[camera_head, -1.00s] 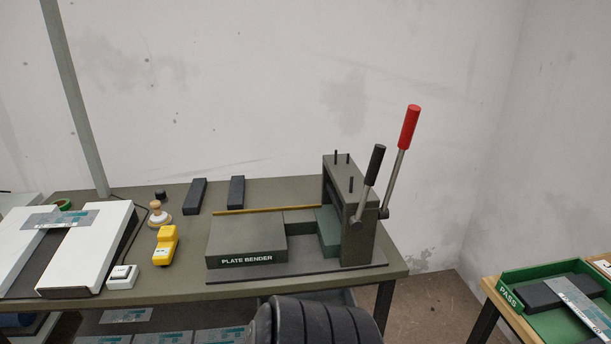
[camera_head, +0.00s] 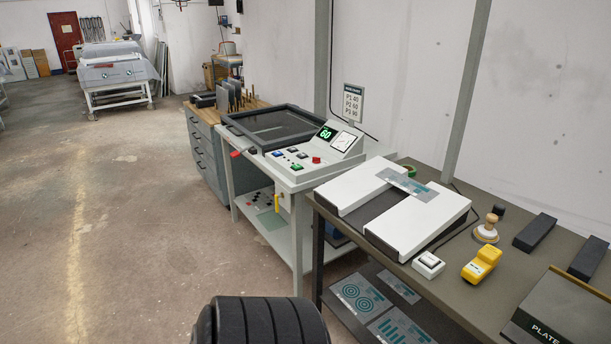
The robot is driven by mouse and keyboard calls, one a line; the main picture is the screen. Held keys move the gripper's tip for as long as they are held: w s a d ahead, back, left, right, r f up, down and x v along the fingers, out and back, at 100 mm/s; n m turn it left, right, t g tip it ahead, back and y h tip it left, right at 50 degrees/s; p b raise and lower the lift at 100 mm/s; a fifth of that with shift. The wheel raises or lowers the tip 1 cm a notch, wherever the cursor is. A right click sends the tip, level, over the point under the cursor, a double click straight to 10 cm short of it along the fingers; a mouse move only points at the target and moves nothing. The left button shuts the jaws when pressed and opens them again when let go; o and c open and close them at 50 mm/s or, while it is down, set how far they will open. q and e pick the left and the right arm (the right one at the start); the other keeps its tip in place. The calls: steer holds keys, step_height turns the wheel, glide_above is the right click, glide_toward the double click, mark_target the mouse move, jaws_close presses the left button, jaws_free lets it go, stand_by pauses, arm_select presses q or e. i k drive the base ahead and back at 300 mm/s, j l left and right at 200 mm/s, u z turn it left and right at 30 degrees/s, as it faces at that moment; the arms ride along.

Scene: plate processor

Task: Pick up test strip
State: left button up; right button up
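A narrow grey strip with teal print (camera_head: 407,185) lies across the two white panels of a white device (camera_head: 432,216) on the olive worktable. It spans the dark gap between the panels near their far end. It looks like the test strip, but its print is too small to read. Neither of my grippers is in view.
A yellow handheld device (camera_head: 482,264), a white switch box (camera_head: 428,264) and a wooden-handled stamp (camera_head: 487,229) stand right of the white device. A control unit with a green "60" display (camera_head: 326,133) adjoins on the left. Printed plates (camera_head: 361,296) lie on the lower shelf. Left floor is open.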

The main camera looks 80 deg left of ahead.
mark_target(421, 192)
steer(key=i+u, duration=0.1)
steer(key=u, duration=0.3)
steer(key=i+u, duration=0.1)
steer(key=u, duration=0.35)
steer(key=i+u, duration=0.1)
steer(key=u, duration=0.3)
steer(key=i+l+u, duration=0.1)
steer(key=u, duration=0.35)
steer(key=l+u, duration=0.15)
steer(key=u, duration=0.25)
steer(key=i+l, duration=0.1)
steer(key=l, duration=0.15)
steer(key=i+l, duration=0.15)
steer(key=l+u, duration=0.05)
